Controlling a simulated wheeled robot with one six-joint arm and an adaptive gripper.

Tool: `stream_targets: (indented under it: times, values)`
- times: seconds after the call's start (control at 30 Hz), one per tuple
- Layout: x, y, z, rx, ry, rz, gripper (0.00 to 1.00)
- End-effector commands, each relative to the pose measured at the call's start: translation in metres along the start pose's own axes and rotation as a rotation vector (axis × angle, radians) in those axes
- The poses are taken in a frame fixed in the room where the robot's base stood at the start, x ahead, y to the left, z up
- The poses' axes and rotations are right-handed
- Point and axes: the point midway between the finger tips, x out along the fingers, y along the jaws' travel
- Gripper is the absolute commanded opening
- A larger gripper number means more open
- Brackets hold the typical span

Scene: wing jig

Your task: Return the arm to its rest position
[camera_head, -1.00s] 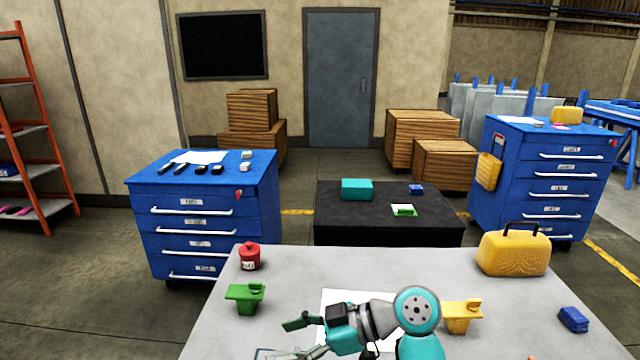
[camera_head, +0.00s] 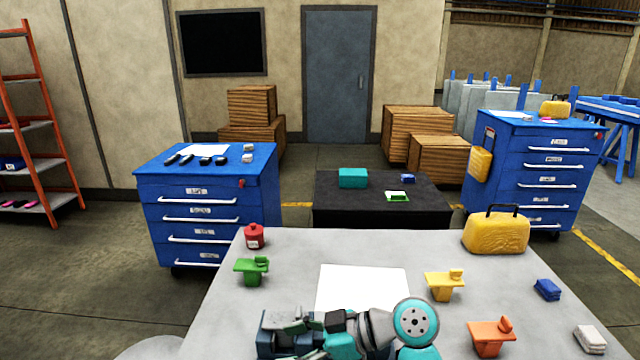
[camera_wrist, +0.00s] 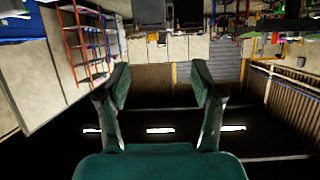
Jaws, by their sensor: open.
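My arm shows at the bottom middle of the head view, low over the near part of the grey table (camera_head: 290,250). My gripper (camera_head: 290,338) points left there, partly cut by the lower edge. In the wrist view my gripper (camera_wrist: 160,85) has its two dark green fingers well apart, with nothing between them. That view looks across the hall upside down, with ceiling lights low and shelving at upper left.
The table holds a red canister (camera_head: 254,237), green clamp-like piece (camera_head: 251,271), white sheet (camera_head: 362,286), yellow piece (camera_head: 443,285), orange piece (camera_head: 490,337), blue blocks (camera_head: 547,290) and yellow case (camera_head: 496,233). A dark blue object (camera_head: 268,348) is partly hidden by my gripper.

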Motion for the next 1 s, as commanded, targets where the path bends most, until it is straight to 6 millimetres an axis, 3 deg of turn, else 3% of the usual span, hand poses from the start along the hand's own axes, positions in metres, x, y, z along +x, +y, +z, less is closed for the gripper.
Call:
stream_targets:
  times: [0.27, 0.47, 0.77, 1.0]
  values:
    - [0.009, -0.002, 0.036, 0.109, 0.016, 0.093, 0.67]
    - [0.015, -0.007, 0.078, 0.226, 0.030, 0.205, 0.67]
    - [0.010, -0.034, 0.175, 0.458, 0.051, 0.483, 0.67]
    - [-0.013, -0.075, 0.242, 0.587, 0.058, 0.715, 0.67]
